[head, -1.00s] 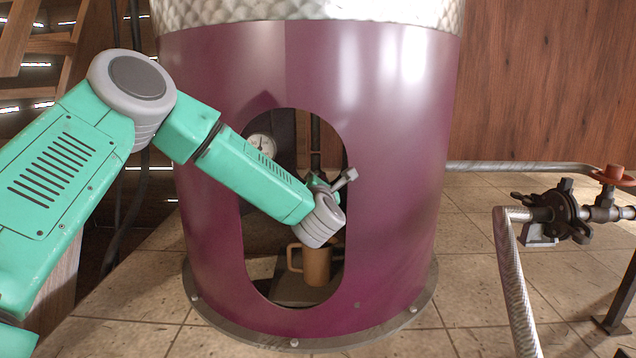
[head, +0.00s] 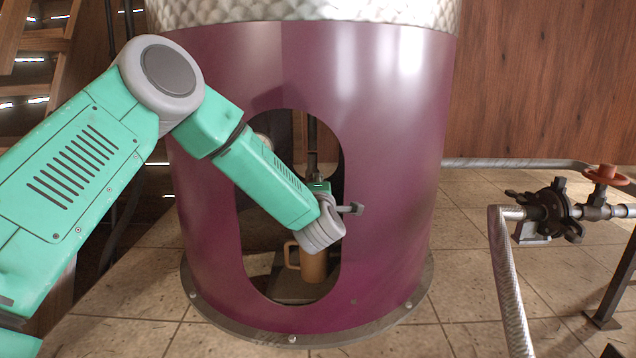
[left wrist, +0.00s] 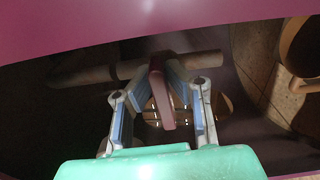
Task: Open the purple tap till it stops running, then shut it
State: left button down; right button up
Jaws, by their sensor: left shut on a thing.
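The purple tap's handle (left wrist: 160,92) shows in the left wrist view as a flat, dark reddish-purple lever in front of a horizontal pipe (left wrist: 190,65). My left gripper (left wrist: 165,78) is shut on this lever, one finger on each side. No liquid stream can be made out. My right gripper is not in view.
The opening's rim surrounds my left wrist closely. At the right stand a dark valve (head: 552,212) with an orange handwheel (head: 606,175) and a silver pipe (head: 509,280). The tiled floor (head: 465,235) between is clear.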

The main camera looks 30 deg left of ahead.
pick_arm(q)
jog(key=shift+d+f+m, duration=0.25)
jog(key=shift+f+m, duration=0.3)
jog(key=shift+m, duration=0.15)
jog(key=c, duration=1.6)
grip_release()
jog(key=shift+d, duration=0.1)
jog(key=shift+r, duration=0.15)
jog(key=shift+r, duration=0.15)
jog(key=shift+s+d, duration=0.2)
jog(key=shift+s, duration=0.1)
jog(key=v, duration=1.1)
jog(key=shift+s, duration=0.1)
